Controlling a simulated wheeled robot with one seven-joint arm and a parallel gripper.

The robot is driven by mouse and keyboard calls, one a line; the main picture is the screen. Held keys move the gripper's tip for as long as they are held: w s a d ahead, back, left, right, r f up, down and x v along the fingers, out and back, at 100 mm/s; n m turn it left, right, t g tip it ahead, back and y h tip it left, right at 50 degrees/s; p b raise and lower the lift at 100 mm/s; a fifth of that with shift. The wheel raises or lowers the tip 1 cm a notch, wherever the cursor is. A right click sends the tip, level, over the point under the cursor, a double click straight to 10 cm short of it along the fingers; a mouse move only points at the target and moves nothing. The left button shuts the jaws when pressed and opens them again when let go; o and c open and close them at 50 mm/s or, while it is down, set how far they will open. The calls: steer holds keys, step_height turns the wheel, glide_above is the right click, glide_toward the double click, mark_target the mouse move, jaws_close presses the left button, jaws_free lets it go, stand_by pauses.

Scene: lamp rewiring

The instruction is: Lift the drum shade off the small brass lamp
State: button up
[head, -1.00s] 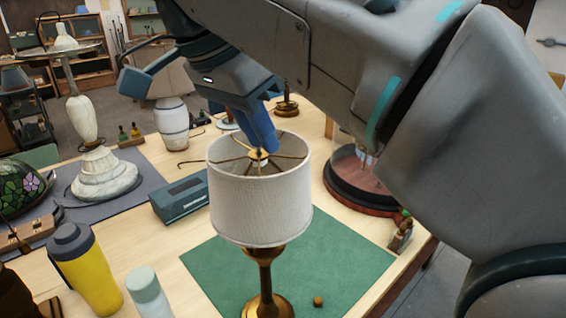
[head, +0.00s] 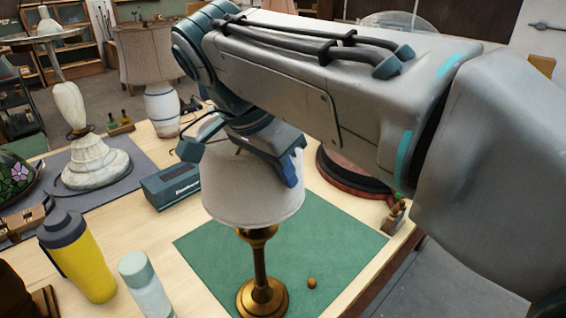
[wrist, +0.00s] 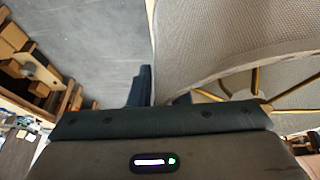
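The small brass lamp (head: 259,264) stands upright on a green mat, with its white drum shade (head: 245,200) on top. My gripper (head: 290,168) is down at the shade's upper rim, with one blue finger outside the right side of the wall. My arm hides most of the shade's top. The wrist view shows the shade's rim and brass spokes (wrist: 254,78) close up. There, my gripper's fingers (wrist: 162,92) are apart, on either side of the rim, with a visible gap. The inner finger is partly hidden.
A yellow bottle (head: 85,262), a pale bottle (head: 147,288) and a blue-grey box (head: 173,186) stand left of the lamp. A small brass ball (head: 311,283) lies on the green mat (head: 345,240). A round dark-red base (head: 350,178) is behind right.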

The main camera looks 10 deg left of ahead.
jaws_close()
steer(key=shift+r, duration=0.15)
step_height(320, 180, up, 8)
steer(key=p, duration=0.6)
steer(key=shift+p, duration=0.3)
step_height(320, 180, up, 7)
stand_by(0.6)
